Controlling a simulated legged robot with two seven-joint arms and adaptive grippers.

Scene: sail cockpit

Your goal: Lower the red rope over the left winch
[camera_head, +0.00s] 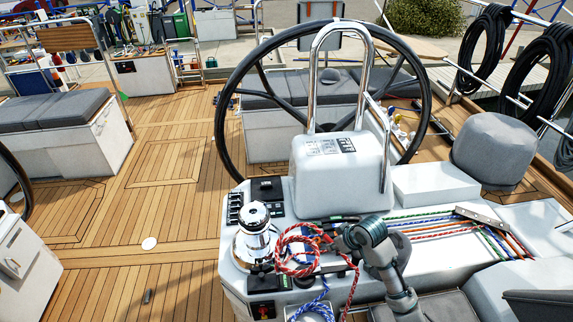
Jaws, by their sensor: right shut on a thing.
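The left winch (256,226) is a shiny chrome drum standing upright at the left of the white console. The red rope (283,268) is a loose red and white coil just right of the winch, its near side close to the winch's lower part. I cannot tell whether they touch. My right gripper (330,241) comes in from the right and is shut on the rope at the coil's right side. A tail of the rope hangs down below the gripper. My left gripper is not in view.
A blue rope (316,305) hangs at the console's front. Several coloured ropes run right to a clutch bar (481,219). A white pedestal (340,178) with a chrome rail and the black steering wheel (228,98) stand behind. Teak deck (160,215) lies open at left.

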